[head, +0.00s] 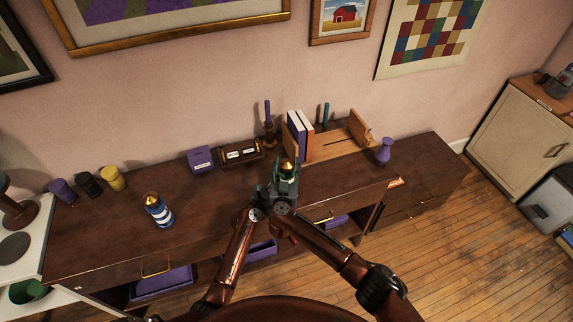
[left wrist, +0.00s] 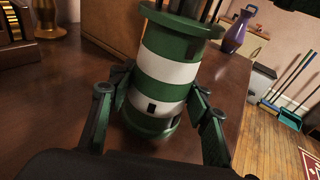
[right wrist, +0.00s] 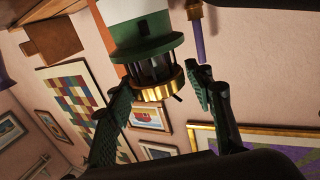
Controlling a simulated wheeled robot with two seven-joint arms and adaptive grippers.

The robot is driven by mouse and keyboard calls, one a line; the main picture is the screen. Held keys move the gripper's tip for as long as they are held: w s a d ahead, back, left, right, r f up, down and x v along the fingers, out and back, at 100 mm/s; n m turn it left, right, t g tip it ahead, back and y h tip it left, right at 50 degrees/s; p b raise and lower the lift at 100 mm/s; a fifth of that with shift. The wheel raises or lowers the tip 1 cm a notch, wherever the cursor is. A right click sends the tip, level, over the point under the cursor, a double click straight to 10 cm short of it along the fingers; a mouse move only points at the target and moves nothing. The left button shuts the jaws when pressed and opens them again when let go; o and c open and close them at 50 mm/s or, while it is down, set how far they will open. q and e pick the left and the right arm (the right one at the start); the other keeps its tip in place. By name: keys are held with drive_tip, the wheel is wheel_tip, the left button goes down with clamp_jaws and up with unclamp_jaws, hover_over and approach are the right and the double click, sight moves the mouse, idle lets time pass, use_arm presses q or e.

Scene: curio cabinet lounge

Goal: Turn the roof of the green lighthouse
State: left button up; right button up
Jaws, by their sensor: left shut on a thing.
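The green lighthouse (left wrist: 165,62) has green and white bands and stands upright on the dark cabinet top. In the head view its gold roof (head: 287,163) shows above my grippers, which hide most of its body. My left gripper (left wrist: 155,82) is shut on the lower green and white body, a finger on each side. My right gripper (right wrist: 160,84) is open at the top. Its fingers stand either side of the gold roof, which shows inverted in the right wrist view (right wrist: 157,88) below the dark-barred lantern. The right-hand finger is apart from the roof.
A blue and white lighthouse (head: 159,212) stands to the left on the cabinet (head: 105,235). Behind are a purple box (head: 200,159), a candlestick (head: 268,125) and books (head: 299,137). A purple vase (head: 384,151) stands to the right. The cabinet top left of my grippers is largely clear.

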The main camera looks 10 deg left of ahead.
drive_tip(key=shift+o, duration=1.1)
drive_tip(key=shift+f, duration=0.15)
drive_tip(key=s+d, duration=0.2)
drive_tip(key=s, duration=1)
drive_tip(key=shift+d, duration=0.1)
drive_tip(key=shift+w+d+n+g+y, duration=1.15)
drive_tip(key=shift+d+n+y, duration=1.1)
drive_tip(key=shift+y, duration=0.95)
drive_tip(key=shift+g, duration=0.25)
drive_tip(key=x, duration=1.1)
drive_tip(key=shift+w+a, duration=0.15)
drive_tip(key=shift+a, duration=0.15)
drive_tip(key=shift+c, duration=0.5)
